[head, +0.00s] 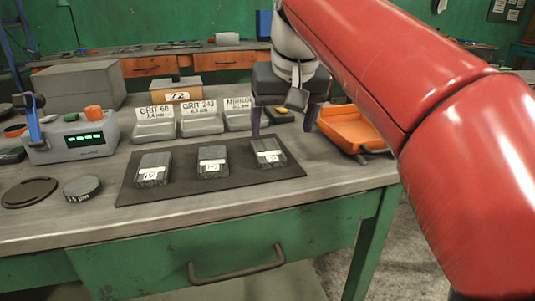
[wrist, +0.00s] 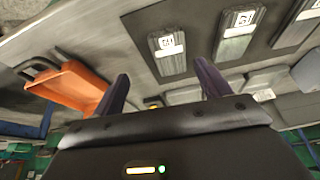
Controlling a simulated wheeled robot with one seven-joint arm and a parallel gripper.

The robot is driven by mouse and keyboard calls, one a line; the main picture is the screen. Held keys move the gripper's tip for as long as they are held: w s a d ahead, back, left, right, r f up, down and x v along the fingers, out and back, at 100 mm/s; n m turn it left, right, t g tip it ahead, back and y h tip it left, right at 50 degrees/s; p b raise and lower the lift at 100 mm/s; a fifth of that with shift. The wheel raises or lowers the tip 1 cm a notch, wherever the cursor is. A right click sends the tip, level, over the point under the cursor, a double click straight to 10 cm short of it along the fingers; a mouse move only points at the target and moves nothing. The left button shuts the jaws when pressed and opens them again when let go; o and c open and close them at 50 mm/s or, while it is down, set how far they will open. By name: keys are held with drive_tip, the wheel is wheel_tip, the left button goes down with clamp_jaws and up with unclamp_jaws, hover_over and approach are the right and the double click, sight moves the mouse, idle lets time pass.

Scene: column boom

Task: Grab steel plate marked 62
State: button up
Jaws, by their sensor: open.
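Three dark steel plates with white number labels lie in a row on a dark mat (head: 190,191): a left plate (head: 152,164), a middle plate (head: 213,172) and a right plate (head: 270,160). The labels are too small to read surely; I cannot tell which is 62. The right plate also shows in the wrist view (wrist: 174,66), upside down, just beyond my fingertips. My gripper (head: 282,120) is open and empty, above and behind the right plate. Its two purple fingers stand apart in the wrist view (wrist: 161,70).
An orange tray (head: 352,128) stands right of the mat. Behind the mat are grey blocks labelled grit 60 (head: 155,130), grit 240 (head: 200,124) and mirror (head: 238,120). A grey device (head: 75,142) and round discs (head: 82,188) are at left. The front bench strip is clear.

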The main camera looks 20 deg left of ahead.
sight(268, 149)
drive_tip(key=shift+s+a+r, duration=0.1)
drive_tip(key=shift+a+r, duration=0.05)
drive_tip(key=shift+a, duration=0.65)
drive_tip(key=shift+a+f, duration=0.2)
drive_tip(key=x, duration=0.3)
drive_tip(key=w+b+x, duration=0.1)
drive_tip(key=x, duration=0.3)
drive_tip(key=shift+a+r, duration=0.1)
drive_tip(key=c, duration=1.4)
drive_tip(key=shift+r, duration=0.1)
drive_tip(key=shift+c, duration=0.7)
drive_tip(key=shift+r, duration=0.15)
